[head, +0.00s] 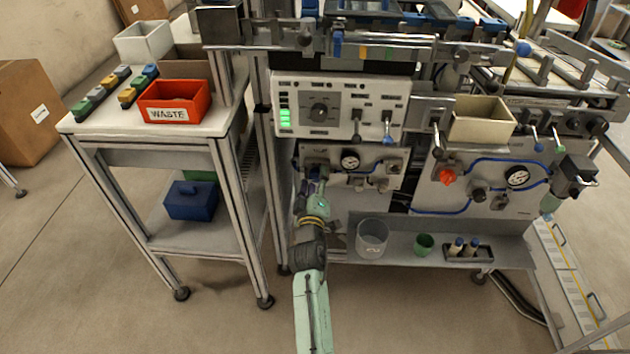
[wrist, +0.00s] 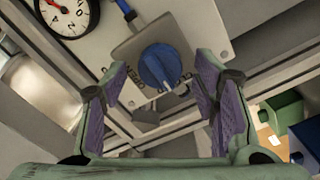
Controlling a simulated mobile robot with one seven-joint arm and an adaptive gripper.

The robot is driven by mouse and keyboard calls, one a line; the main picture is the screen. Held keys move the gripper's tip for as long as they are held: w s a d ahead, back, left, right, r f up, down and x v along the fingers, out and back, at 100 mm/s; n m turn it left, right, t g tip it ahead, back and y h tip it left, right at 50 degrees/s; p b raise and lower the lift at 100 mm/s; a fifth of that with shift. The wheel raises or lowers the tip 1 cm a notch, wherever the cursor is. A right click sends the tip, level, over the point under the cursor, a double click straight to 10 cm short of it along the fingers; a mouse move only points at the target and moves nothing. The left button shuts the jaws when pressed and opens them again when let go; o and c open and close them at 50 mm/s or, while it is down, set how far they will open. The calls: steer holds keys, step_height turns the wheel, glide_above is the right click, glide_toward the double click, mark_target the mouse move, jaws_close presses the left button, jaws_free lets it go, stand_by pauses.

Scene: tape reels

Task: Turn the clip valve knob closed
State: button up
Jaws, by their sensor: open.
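A round blue knob (wrist: 160,66) sits on a grey square plate (wrist: 135,45) in the wrist view, with partly readable lettering beside it; I take it to be the clip valve knob. My gripper (wrist: 160,100) is open, its two purple-padded fingers on either side of the knob in the picture. I see no finger touching the knob, and the depth gap is hard to judge. In the head view my gripper (head: 314,180) is at the left part of the lower gauge panel (head: 392,157), and it largely hides the knob there.
A pressure gauge (head: 350,160) is right of my gripper, and also shows in the wrist view (wrist: 67,14). A side table with a red WASTE bin (head: 174,102) stands left.

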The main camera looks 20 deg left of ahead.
steer(key=v, duration=0.7)
steer(key=shift+s, duration=0.2)
